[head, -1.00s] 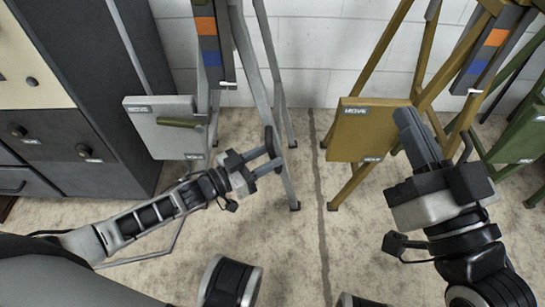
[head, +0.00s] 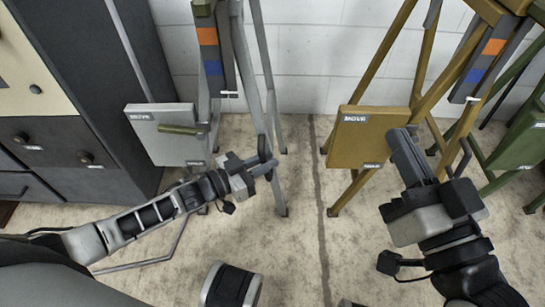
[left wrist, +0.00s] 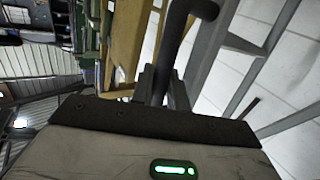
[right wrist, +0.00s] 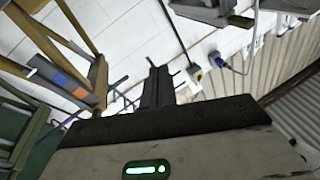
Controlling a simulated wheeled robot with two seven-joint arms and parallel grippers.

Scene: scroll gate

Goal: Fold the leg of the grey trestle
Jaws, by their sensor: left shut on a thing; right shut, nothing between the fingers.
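The grey trestle (head: 244,70) stands left of centre in the head view, with a light grey panel (head: 155,146) on its left. Its right-hand leg (head: 278,190) reaches the floor, tilted. My left gripper (head: 266,168) is at this leg and shut on its dark handle (head: 265,146). In the left wrist view the dark, bent handle (left wrist: 178,25) runs up from between the fingers. My right gripper (head: 396,138) is shut and empty, in front of the ochre trestle's panel. Its closed fingers (right wrist: 157,85) show in the right wrist view.
An ochre trestle (head: 428,100) with its panel (head: 350,145) stands to the right, and a green trestle (head: 520,142) at the far right. A dark cabinet (head: 95,60) stands at the left. Bare floor (head: 300,260) lies in front, with a white wall behind.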

